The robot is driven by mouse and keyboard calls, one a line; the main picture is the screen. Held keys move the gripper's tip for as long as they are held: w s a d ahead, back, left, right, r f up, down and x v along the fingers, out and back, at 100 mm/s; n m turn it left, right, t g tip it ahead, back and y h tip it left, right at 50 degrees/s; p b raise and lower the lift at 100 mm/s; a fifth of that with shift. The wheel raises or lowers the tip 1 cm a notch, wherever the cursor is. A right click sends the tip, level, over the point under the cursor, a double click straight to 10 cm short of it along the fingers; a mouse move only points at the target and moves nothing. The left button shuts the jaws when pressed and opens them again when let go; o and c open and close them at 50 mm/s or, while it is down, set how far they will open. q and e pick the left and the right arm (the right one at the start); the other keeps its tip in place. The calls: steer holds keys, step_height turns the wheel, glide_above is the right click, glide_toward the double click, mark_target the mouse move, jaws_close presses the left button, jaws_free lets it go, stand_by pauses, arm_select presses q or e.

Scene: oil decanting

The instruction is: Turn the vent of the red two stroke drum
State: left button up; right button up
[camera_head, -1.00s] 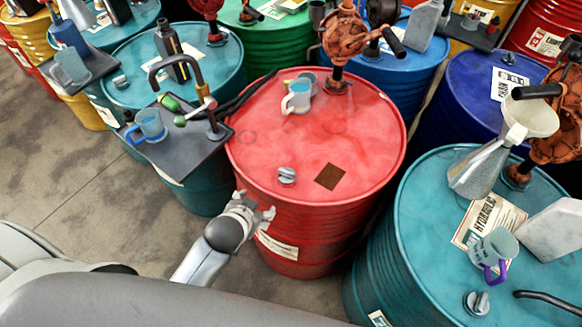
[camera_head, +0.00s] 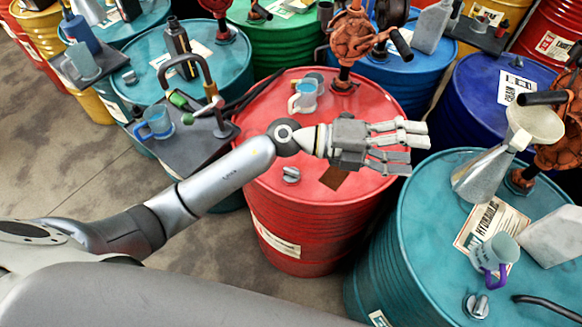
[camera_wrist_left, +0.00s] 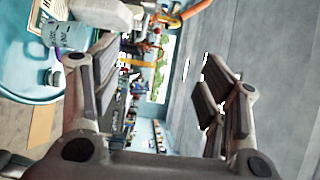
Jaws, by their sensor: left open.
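The red drum (camera_head: 270,225) stands upright in the middle of the head view. Its small grey vent cap (camera_head: 291,174) sits on the drum top towards the front left, just below my left wrist in the picture. My left gripper (camera_head: 418,147) is open and empty above the right part of the drum top, with its fingers pointing right, away from the vent. In the left wrist view the two fingers (camera_wrist_left: 155,95) are spread with nothing between them. The vent cannot be made out in that view. My right gripper is not in view.
A cup (camera_head: 303,96) and an orange pump (camera_head: 353,45) stand at the back of the red drum. A teal drum (camera_head: 420,235) at the right carries a funnel jug (camera_head: 482,170) and a mug (camera_head: 494,255). A dark tray (camera_head: 190,150) stands at the left.

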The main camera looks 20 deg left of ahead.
arm_select(q)
step_height(320, 180, down, 7)
steer(key=s+a+m+g+y, duration=0.1)
steer(key=a+m+g+y, duration=0.15)
steer(key=m+y, duration=0.2)
steer(key=y, duration=1.3)
glide_above(291, 171)
step_height(291, 171, down, 7)
steer(key=shift+n+g, duration=0.45)
step_height(291, 171, down, 9)
steer(key=p, duration=0.3)
steer(key=shift+p, duration=0.4)
steer(key=shift+f, duration=0.6)
